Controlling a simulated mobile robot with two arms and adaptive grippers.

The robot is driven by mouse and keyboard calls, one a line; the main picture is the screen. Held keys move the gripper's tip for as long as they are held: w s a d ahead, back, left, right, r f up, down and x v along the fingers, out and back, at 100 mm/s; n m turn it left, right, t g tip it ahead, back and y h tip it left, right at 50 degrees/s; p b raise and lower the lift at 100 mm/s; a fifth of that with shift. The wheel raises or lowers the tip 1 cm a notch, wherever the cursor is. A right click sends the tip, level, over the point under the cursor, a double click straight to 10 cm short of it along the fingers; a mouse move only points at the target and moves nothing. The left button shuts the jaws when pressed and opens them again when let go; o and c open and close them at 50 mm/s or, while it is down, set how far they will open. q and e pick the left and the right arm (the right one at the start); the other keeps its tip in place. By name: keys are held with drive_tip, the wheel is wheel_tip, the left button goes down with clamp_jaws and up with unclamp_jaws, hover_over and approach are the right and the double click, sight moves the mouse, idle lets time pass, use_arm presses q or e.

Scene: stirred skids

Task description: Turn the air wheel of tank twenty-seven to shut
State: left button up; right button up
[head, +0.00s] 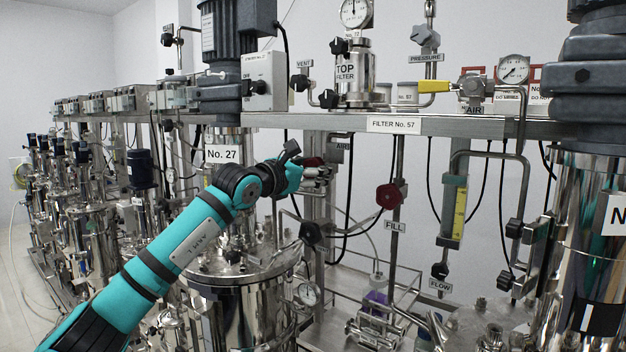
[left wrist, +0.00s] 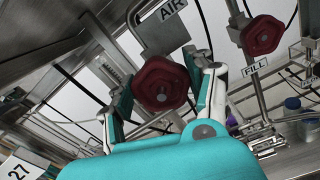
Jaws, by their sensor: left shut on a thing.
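Tank twenty-seven (head: 238,305) is a shiny steel vessel with a "No. 27" plate (head: 222,155) above its lid. My left gripper (head: 322,174) reaches past the plate to the red air wheel (head: 312,162), which it largely hides in the head view. In the left wrist view the red air wheel (left wrist: 160,83) sits between the two fingers of my left gripper (left wrist: 163,95), below the "AIR" label (left wrist: 168,12). The gripper is shut on the wheel. My right gripper is in neither view.
A second red wheel, labelled "FILL" (head: 389,197), is to the right on its own pipe; it also shows in the left wrist view (left wrist: 262,36). A steel beam (head: 300,121) runs above. Black hoses hang behind the wheels.

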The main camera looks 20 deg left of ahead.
use_arm(q)
drive_tip(key=m, duration=0.1)
drive_tip(key=m+b, duration=0.1)
drive_tip(key=m, duration=0.1)
drive_tip(key=shift+d+f, duration=0.1)
drive_tip(key=shift+f, duration=0.1)
drive_tip(key=m+b, duration=0.1)
drive_tip(key=m, duration=0.2)
drive_tip(key=shift+m, duration=0.3)
drive_tip(key=m, duration=0.3)
drive_tip(key=shift+d+f+m+b, duration=0.1)
drive_tip(key=shift+m+b, duration=0.2)
drive_tip(key=shift+b, duration=0.05)
drive_tip(key=m, duration=0.3)
drive_tip(key=shift+f+m, duration=0.1)
drive_tip(key=shift+m, duration=0.2)
drive_tip(key=m, duration=0.3)
drive_tip(key=shift+f+m, duration=0.1)
drive_tip(key=shift+m, duration=0.2)
drive_tip(key=m+p, duration=0.1)
drive_tip(key=m, duration=0.2)
drive_tip(key=shift+m, duration=0.3)
drive_tip(key=m+p, duration=0.1)
drive_tip(key=m, duration=0.2)
drive_tip(key=shift+f+m, duration=0.15)
drive_tip(key=shift+m, duration=0.15)
drive_tip(key=shift+f+m+p, duration=0.15)
drive_tip(key=shift+m+p, duration=0.55)
drive_tip(key=shift+m, duration=1.2)
